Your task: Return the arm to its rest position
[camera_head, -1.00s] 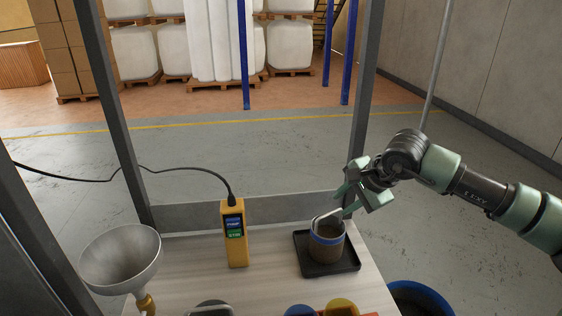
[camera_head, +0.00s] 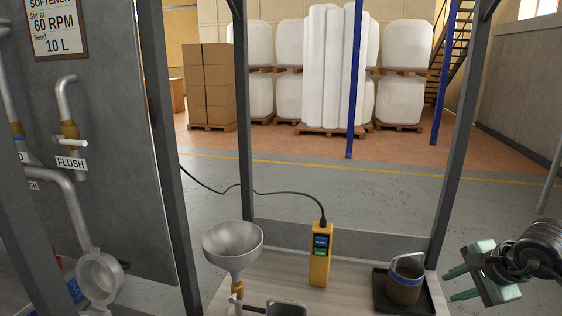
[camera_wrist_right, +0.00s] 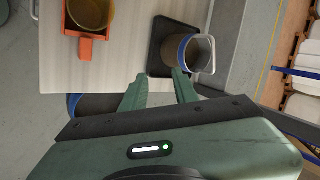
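My right gripper (camera_head: 449,286) is at the right edge of the head view, just right of the dark mug. Its two green fingers are apart with nothing between them; they also show in the right wrist view (camera_wrist_right: 160,82). The brown mug (camera_head: 404,288) with a blue rim band and a pale wire handle stands upright on a black tray (camera_head: 380,301). The mug also shows in the right wrist view (camera_wrist_right: 190,54), beyond the fingertips and apart from them. My left gripper is not in view.
A yellow handheld meter (camera_head: 319,268) with a cable stands on the light table, near a metal funnel (camera_head: 233,243). Dark frame posts (camera_head: 452,150) rise at the table's edge. Pipes and a FLUSH valve (camera_head: 68,131) are at left. Grey floor is open behind.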

